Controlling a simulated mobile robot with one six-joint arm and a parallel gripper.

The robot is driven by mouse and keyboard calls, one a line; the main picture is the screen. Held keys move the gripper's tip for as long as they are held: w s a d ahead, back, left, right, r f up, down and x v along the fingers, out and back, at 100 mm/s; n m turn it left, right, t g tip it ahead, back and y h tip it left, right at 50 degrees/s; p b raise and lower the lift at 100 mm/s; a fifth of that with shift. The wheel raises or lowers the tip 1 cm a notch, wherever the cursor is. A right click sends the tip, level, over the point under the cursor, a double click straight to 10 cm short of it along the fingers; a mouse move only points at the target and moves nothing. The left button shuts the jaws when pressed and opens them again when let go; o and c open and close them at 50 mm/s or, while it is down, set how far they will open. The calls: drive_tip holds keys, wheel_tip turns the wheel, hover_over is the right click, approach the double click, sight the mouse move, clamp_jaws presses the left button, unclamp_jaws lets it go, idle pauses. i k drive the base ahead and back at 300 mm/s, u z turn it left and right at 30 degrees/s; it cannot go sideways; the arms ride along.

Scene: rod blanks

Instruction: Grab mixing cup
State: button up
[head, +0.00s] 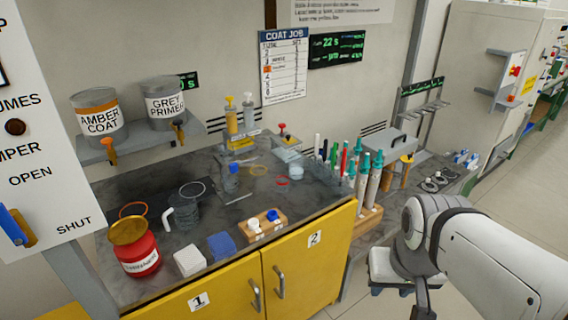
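A clear mixing cup (186,216) with a pale handle on its left side stands upright on the left half of the dark bench top. It looks empty, though its inside is hard to make out. My arm comes in from the lower right and bends down beside the bench's right end, well away from the cup.
A red can (138,256) stands front left of the cup, with a white block (188,260) and a blue block (221,246) in front. A wooden holder (262,225) with small bottles is to the right. Tall tubes (362,180) stand farther right. Two paint cans sit on a shelf above.

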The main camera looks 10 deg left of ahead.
sight(282, 180)
drive_tip(key=u, duration=0.15)
drive_tip(key=i, duration=1)
drive_tip(key=u, duration=0.05)
